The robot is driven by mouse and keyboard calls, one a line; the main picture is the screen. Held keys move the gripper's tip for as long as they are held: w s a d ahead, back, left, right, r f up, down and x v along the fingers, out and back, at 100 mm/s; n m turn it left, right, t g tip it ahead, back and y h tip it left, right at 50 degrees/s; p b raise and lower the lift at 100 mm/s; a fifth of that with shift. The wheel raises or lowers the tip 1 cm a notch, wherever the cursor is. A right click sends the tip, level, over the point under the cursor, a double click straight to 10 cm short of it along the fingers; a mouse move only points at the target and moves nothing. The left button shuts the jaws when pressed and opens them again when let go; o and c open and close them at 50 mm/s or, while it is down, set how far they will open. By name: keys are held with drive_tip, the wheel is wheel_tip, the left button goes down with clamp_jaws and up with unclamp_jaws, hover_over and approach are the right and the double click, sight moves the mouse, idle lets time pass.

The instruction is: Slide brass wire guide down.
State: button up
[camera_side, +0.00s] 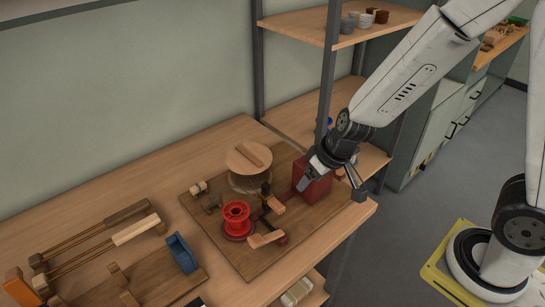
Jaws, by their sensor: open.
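My gripper (331,185) is open at the right side of the wooden work board (225,262). One finger overlaps the red block (318,190) in the picture, and the other is to its right. I cannot tell whether it touches the block. A small dark upright piece with a yellowish part (266,189) stands left of the block, apart from my gripper. It may be the brass wire guide, but it is too small to be sure. A red spool (237,214) stands on the board in front and to the left of it.
A round wooden lid (243,152) on a clear container stands at the board's back. Wooden-handled pieces (266,239) lie near the spool. Long wooden tools (110,238) and a blue tool (181,253) are at left. A metal shelf post (327,75) rises behind my gripper.

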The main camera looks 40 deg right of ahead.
drive_tip(key=h, duration=0.1)
approach(279, 205)
drive_tip(key=shift+w+a+f+h, duration=0.15)
drive_tip(key=shift+a+f+h, duration=0.15)
drive_tip(key=shift+f, duration=0.35)
drive_tip(key=shift+w+f, duration=0.2)
drive_tip(key=shift+f, duration=0.25)
drive_tip(key=shift+x, duration=3.4)
drive_tip(key=shift+c, duration=0.2)
clamp_jaws()
